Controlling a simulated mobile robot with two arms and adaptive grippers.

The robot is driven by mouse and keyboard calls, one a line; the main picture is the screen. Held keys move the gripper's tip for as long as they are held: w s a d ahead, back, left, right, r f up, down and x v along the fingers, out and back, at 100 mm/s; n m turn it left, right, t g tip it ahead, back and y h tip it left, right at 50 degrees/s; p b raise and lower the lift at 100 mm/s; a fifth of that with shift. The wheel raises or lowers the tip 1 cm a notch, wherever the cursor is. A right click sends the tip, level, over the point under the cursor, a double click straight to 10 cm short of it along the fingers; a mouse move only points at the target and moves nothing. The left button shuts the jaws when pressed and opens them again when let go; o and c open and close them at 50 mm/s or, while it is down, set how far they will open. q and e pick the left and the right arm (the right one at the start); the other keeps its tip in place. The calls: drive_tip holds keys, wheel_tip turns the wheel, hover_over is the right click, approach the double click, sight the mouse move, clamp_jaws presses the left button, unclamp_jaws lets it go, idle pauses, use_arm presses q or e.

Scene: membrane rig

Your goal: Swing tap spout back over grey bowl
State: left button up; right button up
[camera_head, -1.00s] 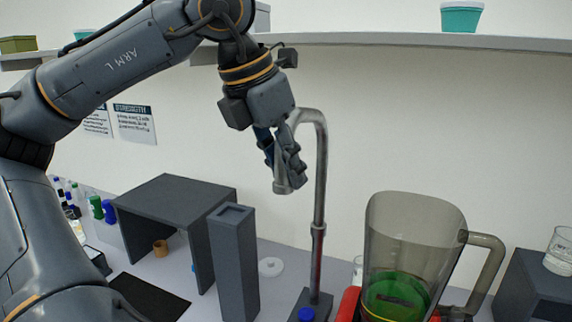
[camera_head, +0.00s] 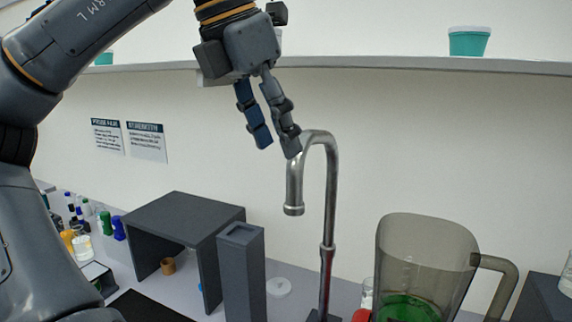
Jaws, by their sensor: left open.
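The metal tap has a tall post (camera_head: 329,215) and a hooked spout (camera_head: 294,188). The spout's open end points down, left of the post. My left gripper (camera_head: 278,146) is open and empty, above and left of the spout. Its right fingertip meets the spout's bend in the picture; I cannot tell whether they touch. No grey bowl shows in this view. My right gripper is not in view.
A blender jug (camera_head: 425,255) with green liquid stands right of the tap. A tall grey block (camera_head: 243,275) and a dark grey stand (camera_head: 180,220) are on the left. A shelf (camera_head: 400,66) runs along the wall above.

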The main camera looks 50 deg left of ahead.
use_arm(q)
drive_tip(key=shift+v, duration=1.3)
drive_tip(key=shift+f, duration=0.1)
